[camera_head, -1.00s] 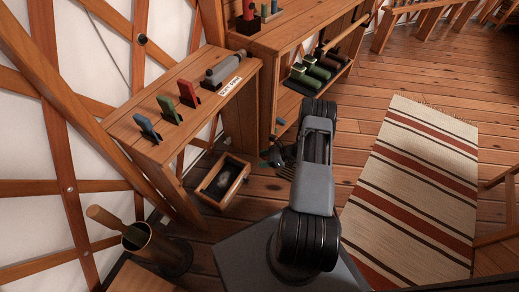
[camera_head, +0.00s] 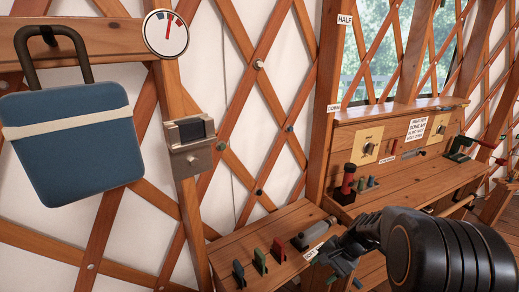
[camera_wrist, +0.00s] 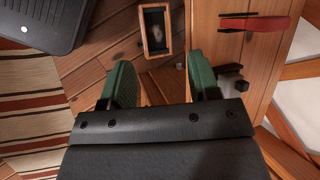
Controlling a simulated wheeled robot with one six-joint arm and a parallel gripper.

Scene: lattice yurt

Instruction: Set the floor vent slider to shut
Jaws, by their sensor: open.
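No floor vent slider can be made out for certain in either view. My gripper (camera_head: 343,265) is at the lower middle of the head view, just right of a low wooden bench (camera_head: 232,244). In the wrist view its two green fingers stand wide apart, and the gripper (camera_wrist: 163,84) is open with nothing between them. Beyond the fingers, an open wooden box (camera_wrist: 143,30) with something pale inside sits on the plank floor. The bench edge (camera_wrist: 207,45) runs close to the right finger. My arm hides part of the floor and bench in the head view.
The bench holds a green tool (camera_head: 260,262), a red tool (camera_head: 279,250) and a grey cylinder (camera_head: 313,235); the red one also shows in the wrist view (camera_wrist: 262,23). A blue bag (camera_head: 75,142), round gauge (camera_head: 165,34) and small metal box (camera_head: 190,145) are on the lattice wall.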

